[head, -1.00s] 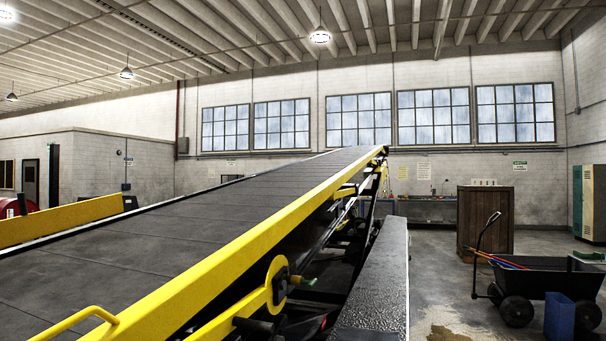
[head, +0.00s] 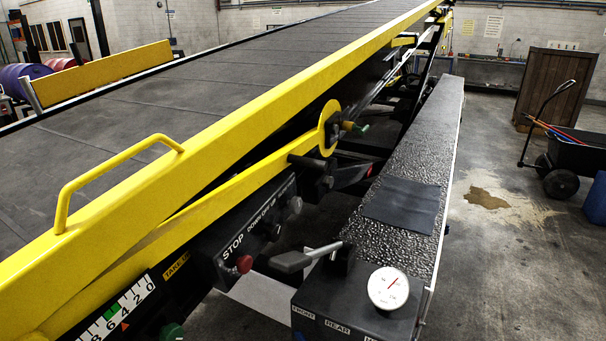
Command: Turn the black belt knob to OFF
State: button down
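A dark control panel (head: 232,245) is fixed to the loader's side below the yellow rail in the head view. It carries the white word STOP, a red button (head: 244,264) under it, and a small label that seems to read DOWN OFF UP. A dark knob (head: 273,231) is right of the red button, and a greyer knob (head: 295,206) is farther along the panel. The knobs are small and seen at a slant, so I cannot tell which is the belt knob or where either points. My gripper is not in view.
A box with a round white gauge (head: 388,288) and a grey lever (head: 305,257) stands in front of the panel, to its right. A yellow handle (head: 110,170) rises from the yellow rail (head: 215,135). A cart (head: 580,150) stands at the right; the floor before it is open.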

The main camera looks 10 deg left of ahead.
aim_at(273, 232)
jog(key=i+u, duration=0.5)
jog(key=u, duration=0.2)
